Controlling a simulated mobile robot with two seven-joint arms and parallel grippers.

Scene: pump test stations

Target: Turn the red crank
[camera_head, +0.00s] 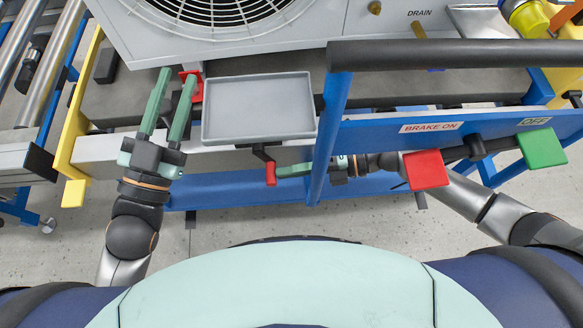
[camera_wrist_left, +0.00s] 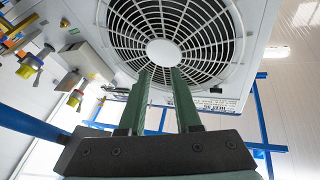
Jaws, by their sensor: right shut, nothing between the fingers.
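The red crank handle (camera_head: 270,172) hangs from a dark crank arm below the grey tray in the head view. My right gripper (camera_head: 280,171) is shut, its green fingers pointing left, close to the right side of the handle. I cannot tell whether they touch. My left gripper (camera_head: 178,74) is open, its two green fingers apart and pointing up the picture, left of the tray. In the left wrist view its fingers (camera_wrist_left: 158,70) show with an empty gap between them. A red part (camera_head: 198,92) near the left fingers is partly hidden by one of them.
A grey tray (camera_head: 258,108) lies above the crank. A pump unit with a round fan grille (camera_wrist_left: 163,52) stands behind. A blue frame panel (camera_head: 385,132) carries a red block (camera_head: 425,169) and a green block (camera_head: 540,148). A yellow bracket (camera_head: 75,140) stands at the left.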

